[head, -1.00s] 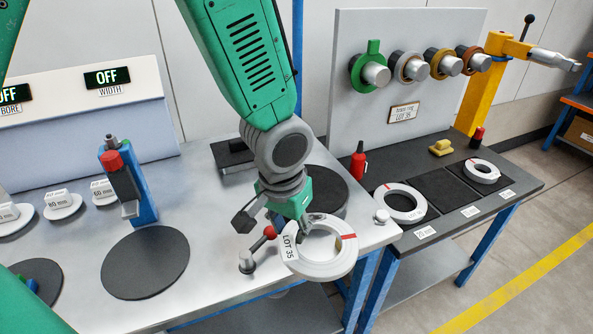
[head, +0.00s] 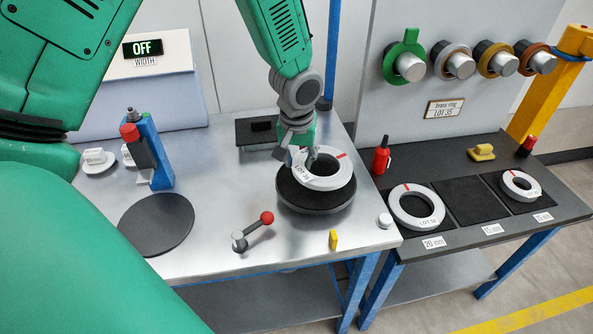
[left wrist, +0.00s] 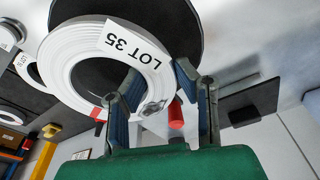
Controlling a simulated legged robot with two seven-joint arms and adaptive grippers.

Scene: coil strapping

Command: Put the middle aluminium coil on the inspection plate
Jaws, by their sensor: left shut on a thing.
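A pale ring-shaped coil (head: 338,179) with a white LOT 35 label and a red mark is in my left gripper (head: 302,158). In the left wrist view the fingers (left wrist: 165,115) are shut on the coil's rim (left wrist: 68,62), one inside its hole. The coil is over a thick round black plate (head: 316,203); I cannot tell whether it touches. A thin round dark plate (head: 156,224) lies to the left. On the side bench, one coil (head: 399,213) lies on the left mat and a smaller one (head: 520,188) on the right mat; the middle mat (head: 468,203) is bare. My right gripper is not in view.
A red-knobbed lever (head: 254,231) and a small yellow block (head: 333,239) are at the table front. A blue post (head: 152,152) stands left. A red bottle (head: 381,160) and pegs with rings (head: 458,62) are right.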

